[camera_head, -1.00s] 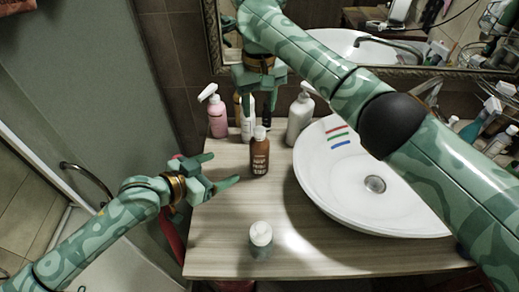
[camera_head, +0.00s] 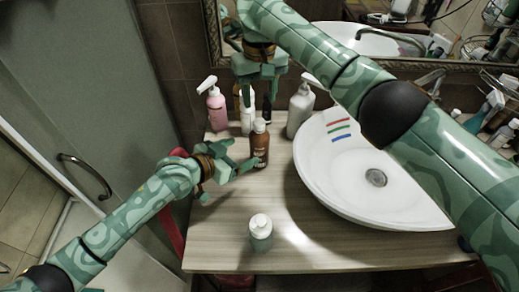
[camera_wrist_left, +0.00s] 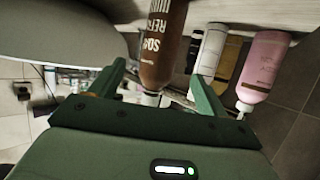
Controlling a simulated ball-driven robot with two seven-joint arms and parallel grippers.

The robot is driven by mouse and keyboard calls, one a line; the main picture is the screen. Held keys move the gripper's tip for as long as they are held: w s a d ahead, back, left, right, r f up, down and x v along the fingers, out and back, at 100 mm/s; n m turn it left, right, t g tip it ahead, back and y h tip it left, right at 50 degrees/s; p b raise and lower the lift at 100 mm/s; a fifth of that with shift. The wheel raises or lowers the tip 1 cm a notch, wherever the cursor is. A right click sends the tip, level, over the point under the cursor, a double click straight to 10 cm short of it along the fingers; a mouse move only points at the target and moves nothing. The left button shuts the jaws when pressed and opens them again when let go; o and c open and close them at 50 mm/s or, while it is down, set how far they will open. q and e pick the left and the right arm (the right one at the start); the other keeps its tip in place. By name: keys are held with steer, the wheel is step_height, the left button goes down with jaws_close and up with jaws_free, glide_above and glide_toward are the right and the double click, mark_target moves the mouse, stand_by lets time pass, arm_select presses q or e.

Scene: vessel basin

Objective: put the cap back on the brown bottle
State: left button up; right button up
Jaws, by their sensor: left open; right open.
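The brown bottle (camera_head: 259,152) stands upright on the wooden counter, left of the basin. It has a pale top (camera_head: 260,125); I cannot tell whether this is a cap or a bare neck. My left gripper (camera_head: 242,154) is open just to the left of the bottle, with its fingers pointing at it. In the left wrist view the brown bottle (camera_wrist_left: 163,45) shows upside down between the open fingers (camera_wrist_left: 158,78), with its pale top towards the palm. My right gripper (camera_head: 259,92) is open, pointing down above and behind the bottle. I cannot make out a separate loose cap.
A pink pump bottle (camera_head: 216,110), a slim white bottle (camera_head: 247,122) and a pale pump bottle (camera_head: 299,113) stand behind. A small white-topped bottle (camera_head: 260,232) stands in front. The white basin (camera_head: 335,185) fills the right. The counter (camera_head: 215,240) is clear at front left.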

mark_target(253, 147)
arm_select(q)
steer(key=x, duration=0.8)
steer(key=shift+w+d, duration=0.25)
steer(key=shift+d, duration=0.05)
